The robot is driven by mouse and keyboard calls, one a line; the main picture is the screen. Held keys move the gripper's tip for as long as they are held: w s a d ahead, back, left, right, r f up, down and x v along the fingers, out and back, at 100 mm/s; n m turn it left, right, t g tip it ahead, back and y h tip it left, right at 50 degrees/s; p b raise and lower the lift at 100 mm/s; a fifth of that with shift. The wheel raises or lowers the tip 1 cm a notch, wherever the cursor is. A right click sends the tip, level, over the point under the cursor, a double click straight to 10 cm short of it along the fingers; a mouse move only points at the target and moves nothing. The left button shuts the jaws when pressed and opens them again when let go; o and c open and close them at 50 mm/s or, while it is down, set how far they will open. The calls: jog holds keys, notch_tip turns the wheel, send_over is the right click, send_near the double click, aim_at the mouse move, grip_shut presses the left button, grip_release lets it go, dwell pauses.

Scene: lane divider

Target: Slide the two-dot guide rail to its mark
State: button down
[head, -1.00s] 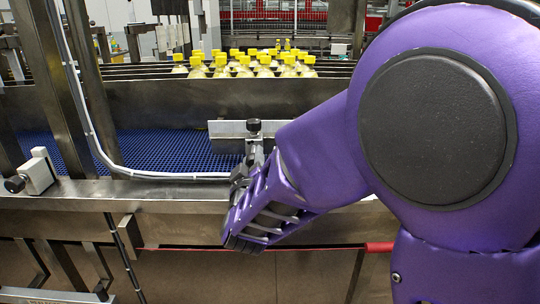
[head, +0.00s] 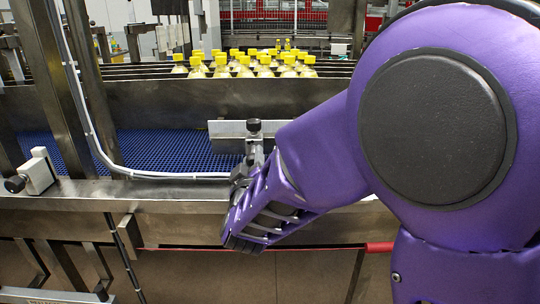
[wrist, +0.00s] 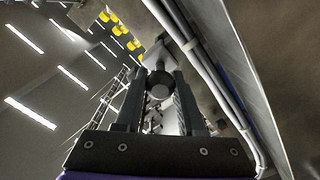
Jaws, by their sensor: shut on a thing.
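The guide rail (head: 225,129) is a grey metal plate standing above the blue conveyor mesh in the head view. A post with a black knob (head: 253,125) on top stands at its near side. My gripper (head: 240,172) is at the lower end of this post, over the front metal ledge. In the wrist view my gripper (wrist: 158,78) has its two fingers on either side of a round dark knob (wrist: 160,90), shut on the rail's fitting. My purple arm hides the area to the right. I cannot make out any dots or the mark.
Another clamp with a black knob (head: 15,184) sits on the ledge (head: 80,192) at the left. Several yellow-capped bottles (head: 260,65) stand behind the back metal wall (head: 160,97). The blue mesh (head: 160,150) left of the rail is clear. A pale cable runs along the ledge.

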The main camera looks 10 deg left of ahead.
jog(key=shift+w, duration=0.1)
jog(key=shift+w+a, duration=0.1)
jog(key=shift+w, duration=0.25)
jog(key=c, duration=0.5)
grip_release()
